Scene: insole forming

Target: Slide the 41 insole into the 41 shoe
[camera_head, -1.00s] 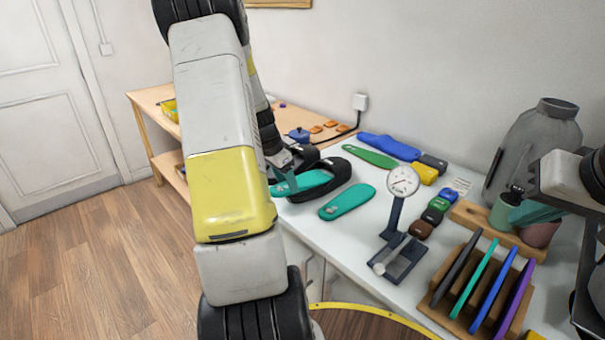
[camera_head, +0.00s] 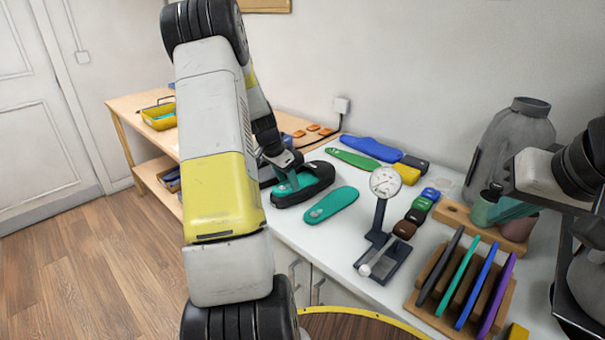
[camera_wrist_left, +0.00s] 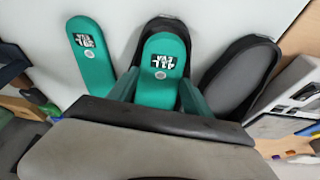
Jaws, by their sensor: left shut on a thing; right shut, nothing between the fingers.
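My left gripper (camera_head: 284,181) is shut on a teal insole; its teal fingers stand on both sides of the insole in the left wrist view (camera_wrist_left: 158,94). The held insole (camera_wrist_left: 161,72) has a white-on-black label that seems to read 41. It lies lengthwise over a black shoe (camera_wrist_left: 167,22), whose rim shows around its far end. I cannot tell how deep it sits. The shoe also shows in the head view (camera_head: 325,171). A second black shoe (camera_wrist_left: 243,70) lies to the right in the wrist view. My right gripper (camera_head: 497,211) is shut and empty, near a pot.
A loose teal insole (camera_head: 331,205) lies beside the shoe. A dial gauge (camera_head: 385,182) stands to its right, then a wooden rack (camera_head: 420,299) of coloured insoles. Green and blue insoles (camera_head: 372,147) lie behind. A grey vase (camera_head: 507,143) stands at the back right.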

